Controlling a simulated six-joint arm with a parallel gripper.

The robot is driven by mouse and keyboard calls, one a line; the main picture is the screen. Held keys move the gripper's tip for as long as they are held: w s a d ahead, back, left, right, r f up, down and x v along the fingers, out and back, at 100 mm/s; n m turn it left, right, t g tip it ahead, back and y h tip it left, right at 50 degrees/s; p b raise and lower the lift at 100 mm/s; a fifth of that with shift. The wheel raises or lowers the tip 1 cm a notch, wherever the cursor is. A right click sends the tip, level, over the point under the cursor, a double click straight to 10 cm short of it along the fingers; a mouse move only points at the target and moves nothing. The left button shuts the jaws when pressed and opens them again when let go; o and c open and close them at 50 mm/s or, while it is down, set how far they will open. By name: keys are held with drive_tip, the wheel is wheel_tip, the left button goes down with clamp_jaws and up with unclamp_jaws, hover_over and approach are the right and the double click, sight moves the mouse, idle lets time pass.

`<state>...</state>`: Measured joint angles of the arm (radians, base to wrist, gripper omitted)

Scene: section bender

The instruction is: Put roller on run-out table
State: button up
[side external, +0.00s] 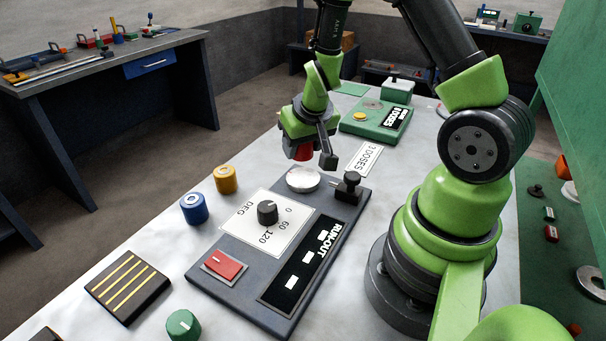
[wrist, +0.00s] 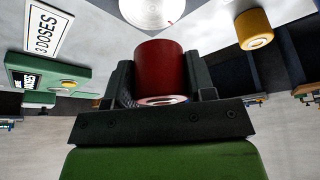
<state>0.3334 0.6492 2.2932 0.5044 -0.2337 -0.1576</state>
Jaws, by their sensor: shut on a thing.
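My gripper (side external: 313,152) is shut on a red roller (wrist: 160,68), with one finger on each side of it in the wrist view. In the side view the red roller (side external: 304,152) is partly hidden by the fingers. It is held in the air above and a little behind a round silver disc (side external: 303,179) on the dark bender plate. The disc also shows in the wrist view (wrist: 152,10), beyond the roller. The black panel marked RUN-OUT (side external: 287,274) lies on the near right part of that plate, with white marks on it, apart from the roller.
A yellow roller (side external: 225,179) and a blue roller (side external: 194,208) stand left of the plate. The plate carries a black knob (side external: 267,212), a red switch (side external: 223,266) and a black post (side external: 348,187). A slotted dark block (side external: 128,286) and a green roller (side external: 183,325) are in front.

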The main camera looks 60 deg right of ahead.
sight(308, 149)
drive_tip(key=shift+s+f, duration=0.1)
drive_tip(key=shift+f, duration=2.5)
drive_tip(key=o, duration=1.1)
drive_tip(key=shift+f, duration=0.15)
drive_tip(key=v, duration=0.7)
drive_tip(key=shift+r, duration=0.35)
drive_tip(key=s+a+r+n+t+y, duration=0.1)
drive_tip(key=s+a+r+t+y, duration=0.1)
drive_tip(key=a+r, duration=0.45)
drive_tip(key=s+a+r+n+t+y, duration=0.1)
drive_tip(key=s+a+r, duration=0.25)
drive_tip(key=r, duration=0.65)
drive_tip(key=shift+n+y, duration=0.3)
drive_tip(key=shift+y, duration=0.4)
drive_tip(key=s+r, duration=0.1)
drive_tip(key=s, duration=0.1)
drive_tip(key=s+a+r, duration=0.2)
drive_tip(key=s, duration=0.1)
drive_tip(key=shift+s+a+r, duration=0.25)
drive_tip(key=shift+s+r, duration=0.05)
drive_tip(key=shift+s, duration=0.05)
